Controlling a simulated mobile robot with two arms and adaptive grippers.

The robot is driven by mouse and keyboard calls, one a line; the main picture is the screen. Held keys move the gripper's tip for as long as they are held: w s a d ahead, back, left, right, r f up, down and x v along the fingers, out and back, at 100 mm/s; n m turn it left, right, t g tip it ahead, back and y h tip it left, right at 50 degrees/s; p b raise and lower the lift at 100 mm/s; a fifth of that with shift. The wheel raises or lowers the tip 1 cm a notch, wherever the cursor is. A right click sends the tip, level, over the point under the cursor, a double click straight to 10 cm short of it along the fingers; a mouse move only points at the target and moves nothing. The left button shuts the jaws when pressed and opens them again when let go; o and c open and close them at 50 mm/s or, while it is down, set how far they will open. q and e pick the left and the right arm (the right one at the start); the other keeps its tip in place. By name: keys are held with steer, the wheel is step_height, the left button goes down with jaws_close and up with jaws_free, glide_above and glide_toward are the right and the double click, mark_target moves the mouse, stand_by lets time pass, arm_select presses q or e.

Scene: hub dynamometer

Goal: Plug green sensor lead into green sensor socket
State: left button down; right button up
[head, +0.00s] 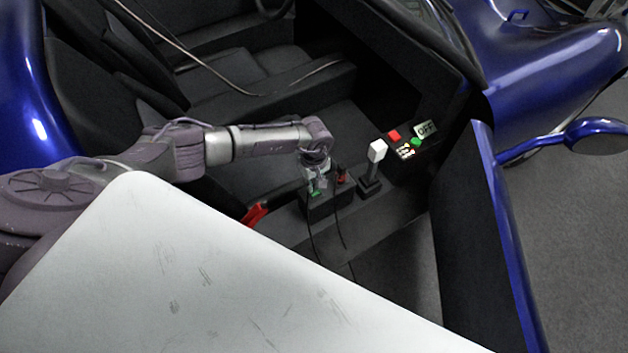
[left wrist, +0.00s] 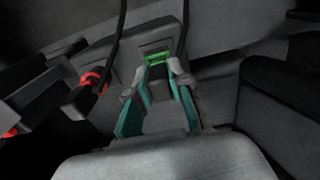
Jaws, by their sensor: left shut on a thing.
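My left gripper (head: 317,185) is over a dark sensor box (head: 328,208) on the car's sill. It is shut on the green sensor lead, whose dark plug body (left wrist: 158,73) shows between the fingertips (left wrist: 158,78) in the left wrist view. Green (left wrist: 157,57) shows just beyond the tips, at a grey block, and also beneath the gripper in the head view (head: 315,193). The fingers partly hide the green socket, and I cannot tell whether the plug is in it. A red plug or socket (head: 343,178) stands to the right, ringed red in the left wrist view (left wrist: 94,82).
A white-topped lever (head: 376,152) stands right of the box. Beyond it is a panel with a red button (head: 394,135), a green button (head: 416,142) and an OFF sign (head: 426,130). Black cables (head: 312,240) hang before the box. The open blue car door (head: 480,230) bounds the right.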

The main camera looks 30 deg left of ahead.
arm_select(q)
steer(key=c, duration=1)
jaws_free()
steer(key=shift+r, duration=4)
arm_select(e)
steer(key=shift+d, duration=0.45)
steer(key=shift+a, duration=0.1)
